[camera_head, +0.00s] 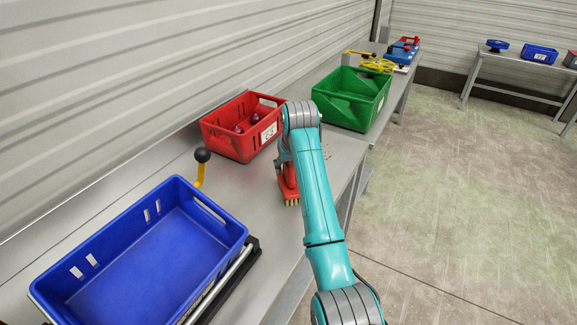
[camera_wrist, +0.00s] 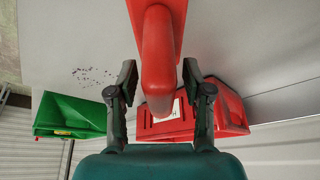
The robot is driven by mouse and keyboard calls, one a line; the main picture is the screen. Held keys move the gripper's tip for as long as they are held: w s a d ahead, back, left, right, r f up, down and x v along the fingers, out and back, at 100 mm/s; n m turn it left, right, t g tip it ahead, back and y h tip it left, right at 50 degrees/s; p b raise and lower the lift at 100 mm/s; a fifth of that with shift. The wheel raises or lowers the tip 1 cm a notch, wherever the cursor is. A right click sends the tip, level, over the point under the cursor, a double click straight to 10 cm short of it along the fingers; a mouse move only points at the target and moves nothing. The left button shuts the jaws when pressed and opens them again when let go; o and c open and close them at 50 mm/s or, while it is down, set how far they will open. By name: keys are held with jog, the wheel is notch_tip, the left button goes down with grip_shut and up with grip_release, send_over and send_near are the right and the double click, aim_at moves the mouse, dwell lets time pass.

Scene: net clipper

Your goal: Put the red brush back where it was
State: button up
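The red brush (camera_head: 289,188) stands on the grey table with its pale bristles down, partly hidden behind my arm. In the wrist view its red handle (camera_wrist: 158,60) runs between my two fingers. My gripper (camera_wrist: 159,74) is open, with one finger on each side of the handle and a narrow gap showing at both sides. In the head view my gripper is mostly hidden by my arm. Dark specks (camera_wrist: 92,75) lie on the table near the green crate.
A red crate (camera_head: 226,142) with small purple-red items stands behind the brush. A green crate (camera_head: 345,120) is farther along the table (camera_head: 250,210). A blue crate (camera_head: 75,302) is at the near left, beside a yellow lever with a black knob (camera_head: 202,156).

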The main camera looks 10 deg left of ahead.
jog(key=shift+r, duration=0.1)
jog(key=v, duration=1.2)
